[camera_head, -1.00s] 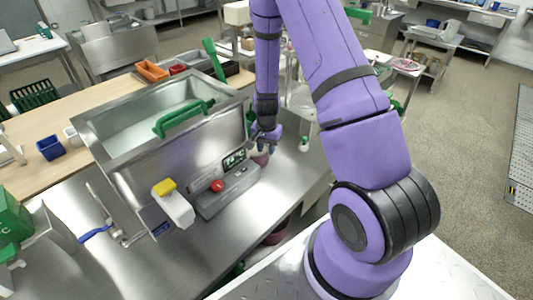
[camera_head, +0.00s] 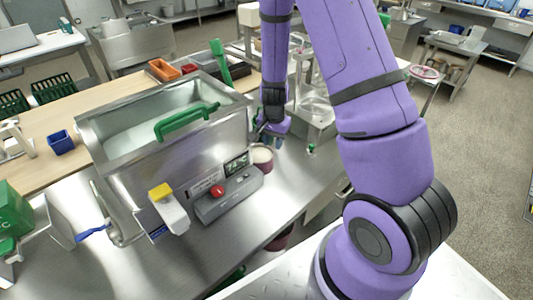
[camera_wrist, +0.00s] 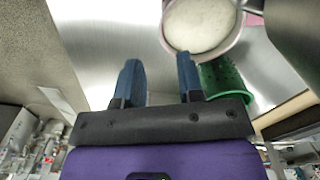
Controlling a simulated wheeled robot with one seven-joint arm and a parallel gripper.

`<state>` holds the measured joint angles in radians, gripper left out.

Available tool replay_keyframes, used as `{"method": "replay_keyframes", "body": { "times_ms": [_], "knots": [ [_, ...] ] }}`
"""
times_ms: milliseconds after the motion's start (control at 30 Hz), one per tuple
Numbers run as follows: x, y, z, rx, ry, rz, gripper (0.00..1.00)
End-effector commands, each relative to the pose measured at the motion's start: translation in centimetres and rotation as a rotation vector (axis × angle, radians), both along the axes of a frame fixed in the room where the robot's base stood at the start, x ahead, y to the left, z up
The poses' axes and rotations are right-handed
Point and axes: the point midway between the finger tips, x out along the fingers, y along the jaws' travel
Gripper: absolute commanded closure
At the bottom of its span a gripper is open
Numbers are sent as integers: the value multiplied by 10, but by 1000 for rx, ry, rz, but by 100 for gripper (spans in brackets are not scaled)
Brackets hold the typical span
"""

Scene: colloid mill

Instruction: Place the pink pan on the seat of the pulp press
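The pink pan (camera_head: 262,158) stands on the steel bench beside the control box, with a pale, whitish inside. It also shows at the top of the wrist view (camera_wrist: 203,24). My gripper (camera_head: 272,138) is just behind and above the pan in the head view. In the wrist view its two blue fingers (camera_wrist: 160,75) are apart with nothing between them. The right fingertip is close to the pan's rim; I cannot tell if they touch. A metal apparatus (camera_head: 313,112), perhaps the pulp press, stands behind my arm, which partly hides it. I cannot make out its seat.
A large steel tank (camera_head: 165,150) with a green handle (camera_head: 187,121) stands left of the pan, with a grey control box (camera_head: 229,195) in front. A green perforated container (camera_wrist: 224,84) is near the right finger. The bench front is mostly clear.

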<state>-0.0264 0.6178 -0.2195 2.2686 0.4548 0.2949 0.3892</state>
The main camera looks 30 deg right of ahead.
Motion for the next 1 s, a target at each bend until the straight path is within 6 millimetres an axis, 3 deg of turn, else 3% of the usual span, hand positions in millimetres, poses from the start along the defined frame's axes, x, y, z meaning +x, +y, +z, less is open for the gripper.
{"method": "replay_keyframes", "body": {
  "times_ms": [400,667,1000],
  "knots": [
    [-2,3,-51,-1,3,-1,65],
    [0,4,-64,-2,2,0,65],
    [6,5,-104,-1,3,-1,65]
  ]
}}
